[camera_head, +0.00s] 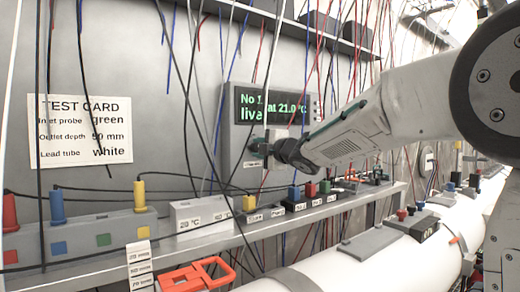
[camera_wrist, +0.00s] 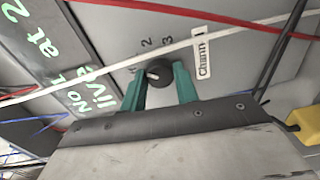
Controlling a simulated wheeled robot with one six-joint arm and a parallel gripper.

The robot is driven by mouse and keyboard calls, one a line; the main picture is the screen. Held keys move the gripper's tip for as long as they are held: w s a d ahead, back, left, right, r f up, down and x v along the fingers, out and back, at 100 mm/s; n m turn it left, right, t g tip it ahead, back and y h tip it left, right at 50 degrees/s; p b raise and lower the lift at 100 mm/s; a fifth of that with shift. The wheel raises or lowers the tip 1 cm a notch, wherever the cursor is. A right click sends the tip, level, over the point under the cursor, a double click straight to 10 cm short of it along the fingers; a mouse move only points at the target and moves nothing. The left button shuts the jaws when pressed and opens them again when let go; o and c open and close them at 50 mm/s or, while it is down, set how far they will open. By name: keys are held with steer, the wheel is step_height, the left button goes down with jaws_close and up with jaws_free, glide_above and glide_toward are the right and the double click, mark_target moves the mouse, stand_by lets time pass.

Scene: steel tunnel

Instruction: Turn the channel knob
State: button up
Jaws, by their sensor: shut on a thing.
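The channel knob (camera_wrist: 159,71) is a round black dial with a white mark, seen in the wrist view on the grey face of a meter box (camera_head: 228,140). The numbers 2 and 3 stand beside it, with a partly covered mark to their left. A white label (camera_wrist: 202,52) starting "Chann" is to the right. The white mark is on the knob's left part; its exact setting is hard to tell. My gripper (camera_wrist: 158,82) has its green fingers on both sides of the knob, shut on it. In the head view my gripper (camera_head: 270,150) covers the knob.
The box's display (camera_head: 272,106) shows green text, partly crossed by wires, with "live at 21.0 °C" readable. Many loose wires hang around my arm. A ledge (camera_head: 340,207) with coloured plugs runs below. A test card (camera_head: 85,130) is on the left wall.

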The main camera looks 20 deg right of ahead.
steer(key=shift+f+m, duration=0.1)
steer(key=shift+m, duration=8.2)
steer(key=o, duration=1)
steer(key=shift+d, duration=0.1)
steer(key=shift+c, duration=0.2)
